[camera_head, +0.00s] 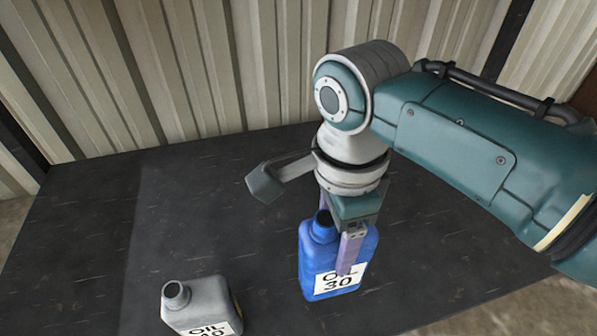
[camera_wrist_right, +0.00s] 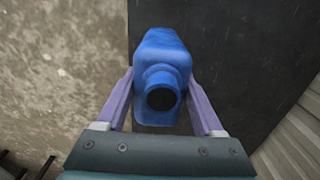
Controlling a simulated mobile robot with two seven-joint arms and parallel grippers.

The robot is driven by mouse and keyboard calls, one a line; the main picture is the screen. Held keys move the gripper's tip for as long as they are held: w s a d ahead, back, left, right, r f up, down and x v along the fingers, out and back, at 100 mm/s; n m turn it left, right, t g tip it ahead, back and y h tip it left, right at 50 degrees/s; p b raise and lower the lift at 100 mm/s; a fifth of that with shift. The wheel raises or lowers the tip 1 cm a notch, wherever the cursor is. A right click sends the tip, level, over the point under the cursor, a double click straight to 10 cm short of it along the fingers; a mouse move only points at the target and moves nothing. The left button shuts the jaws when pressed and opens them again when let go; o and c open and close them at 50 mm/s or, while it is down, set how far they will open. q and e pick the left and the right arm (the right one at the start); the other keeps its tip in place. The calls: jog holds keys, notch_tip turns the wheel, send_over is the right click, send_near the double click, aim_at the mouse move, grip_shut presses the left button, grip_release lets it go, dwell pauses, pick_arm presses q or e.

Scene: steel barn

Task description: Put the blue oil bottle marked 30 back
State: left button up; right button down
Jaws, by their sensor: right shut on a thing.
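The blue oil bottle (camera_head: 312,256) has a white label reading OIL 30 and an open neck. It is upright at the right-middle of the dark tabletop (camera_head: 230,215) in the head view. My right gripper (camera_head: 337,240) comes from above and is shut on the bottle, with one purple finger across its front. In the right wrist view the blue bottle (camera_wrist_right: 160,60) is between the two fingers of the right gripper (camera_wrist_right: 160,100), its dark mouth facing the camera. I cannot tell whether its base touches the table. My left gripper is not in view.
A grey oil bottle (camera_head: 196,300) with a partly cut-off OIL label stands to the left of the blue one, near the bottom edge. A corrugated metal wall (camera_head: 200,70) rises behind the table. The tabletop's left and back parts are clear.

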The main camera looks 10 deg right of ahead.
notch_tip(320, 180, down, 9)
jog(key=b, duration=0.7)
jog(key=shift+w, duration=0.15)
jog(key=shift+f, duration=0.2)
jog(key=shift+f+b, duration=0.3)
grip_release()
